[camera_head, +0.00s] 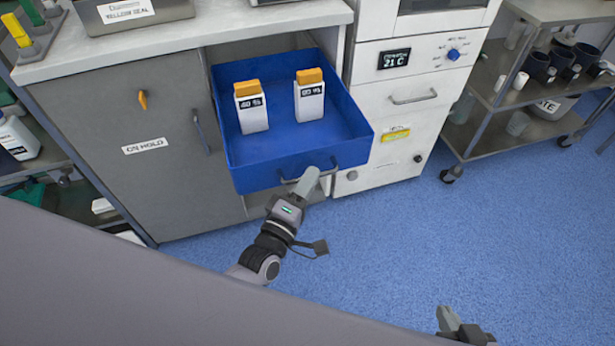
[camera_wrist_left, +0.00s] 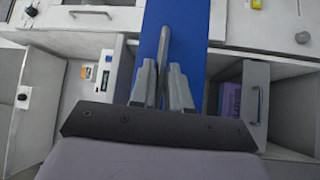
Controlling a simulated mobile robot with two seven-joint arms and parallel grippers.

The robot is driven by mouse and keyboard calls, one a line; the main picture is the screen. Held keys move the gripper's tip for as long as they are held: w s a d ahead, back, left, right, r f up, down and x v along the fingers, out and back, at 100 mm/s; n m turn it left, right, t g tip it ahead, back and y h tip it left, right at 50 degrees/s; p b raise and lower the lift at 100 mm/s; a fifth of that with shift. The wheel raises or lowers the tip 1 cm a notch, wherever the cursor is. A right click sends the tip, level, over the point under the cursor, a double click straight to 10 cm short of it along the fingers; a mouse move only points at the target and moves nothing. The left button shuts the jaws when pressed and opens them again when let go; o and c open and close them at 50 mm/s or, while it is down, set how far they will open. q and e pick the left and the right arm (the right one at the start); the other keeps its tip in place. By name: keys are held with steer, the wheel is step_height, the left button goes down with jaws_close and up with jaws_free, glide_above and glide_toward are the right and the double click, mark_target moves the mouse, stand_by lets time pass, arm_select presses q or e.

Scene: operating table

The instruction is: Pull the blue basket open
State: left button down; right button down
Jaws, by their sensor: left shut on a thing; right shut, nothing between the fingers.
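The blue basket (camera_head: 290,150) is a drawer pulled well out of the cabinet in the head view. Two white bottles with orange caps, the left bottle (camera_head: 251,108) and the right bottle (camera_head: 310,96), stand upright in it. My left gripper (camera_head: 307,180) is at the basket's front and shut on its grey handle (camera_head: 330,171). The wrist view shows the fingers (camera_wrist_left: 164,82) around the handle (camera_wrist_left: 164,45) against the blue front (camera_wrist_left: 190,30). My right gripper (camera_head: 448,319) is shut and empty at the bottom edge, partly cut off and away from the basket.
A grey cabinet door (camera_head: 137,150) marked "ON HOLD" is left of the basket. A white appliance (camera_head: 400,115) with a small display stands right of it. A metal cart (camera_head: 520,110) stands further right. The blue floor (camera_head: 400,235) in front is clear.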

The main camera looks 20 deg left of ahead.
arm_select(q)
steer(key=c, duration=1.2)
jaws_free()
steer(key=shift+o, duration=0.2)
steer(key=shift+s, duration=0.1)
steer(key=v, duration=0.7)
steer(key=s+a+r+m+g+p, duration=0.1)
steer(key=s+a+m+g+p, duration=0.2)
steer(key=m, duration=0.5)
steer(key=s+a+r+m+g+y+p, duration=0.1)
steer(key=s+a+m+g+p, duration=0.2)
steer(key=s+m+g+p, duration=0.2)
steer(key=s+m+p, duration=0.3)
steer(key=shift+s+a+r+m+g+y, duration=0.2)
steer(key=shift+s+r+m+g+y, duration=0.1)
steer(key=shift+g, duration=0.1)
